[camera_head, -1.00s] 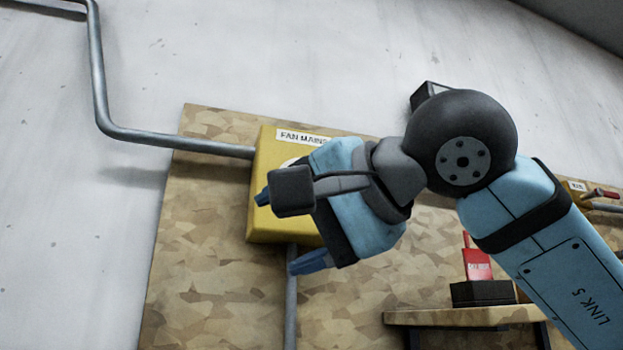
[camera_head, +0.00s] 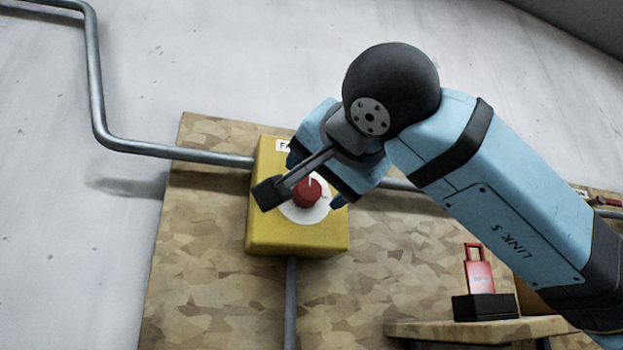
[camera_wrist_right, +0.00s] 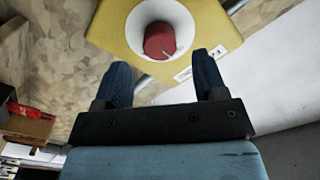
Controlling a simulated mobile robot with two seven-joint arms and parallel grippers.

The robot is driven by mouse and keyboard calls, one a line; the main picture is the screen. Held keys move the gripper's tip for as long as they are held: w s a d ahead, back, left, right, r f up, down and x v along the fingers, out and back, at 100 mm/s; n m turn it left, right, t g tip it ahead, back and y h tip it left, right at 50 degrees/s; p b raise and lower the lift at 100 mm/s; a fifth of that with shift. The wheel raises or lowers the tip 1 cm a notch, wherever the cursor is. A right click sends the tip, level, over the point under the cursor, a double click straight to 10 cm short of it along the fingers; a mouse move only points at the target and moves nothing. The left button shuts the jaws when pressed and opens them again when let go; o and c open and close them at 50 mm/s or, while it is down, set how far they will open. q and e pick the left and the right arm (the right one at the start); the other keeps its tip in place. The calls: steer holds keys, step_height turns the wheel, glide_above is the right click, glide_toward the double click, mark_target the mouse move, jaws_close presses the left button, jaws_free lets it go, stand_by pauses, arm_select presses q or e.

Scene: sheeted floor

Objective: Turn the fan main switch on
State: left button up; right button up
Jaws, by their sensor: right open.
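The fan main switch is a yellow box (camera_head: 280,238) on a board, with a red knob (camera_head: 307,191) on a white round dial (camera_head: 318,214). A pale mark on the knob points about straight up in the head view. My right gripper (camera_head: 316,180) is in front of the box, partly hiding its label and top. In the right wrist view the red knob (camera_wrist_right: 159,40) lies beyond the open fingers (camera_wrist_right: 163,82), with nothing between them. I cannot tell from these views whether a finger touches the box. My left gripper is not in view.
A grey conduit (camera_head: 160,149) enters the box from the left, and another pipe (camera_head: 291,300) runs down from it. A red padlock-like item (camera_head: 479,272) stands in a black holder on a wooden shelf (camera_head: 440,329) at lower right.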

mark_target(310, 189)
steer(key=shift+p+x, duration=0.3)
steer(key=shift+x, duration=1.65)
steer(key=c, duration=0.9)
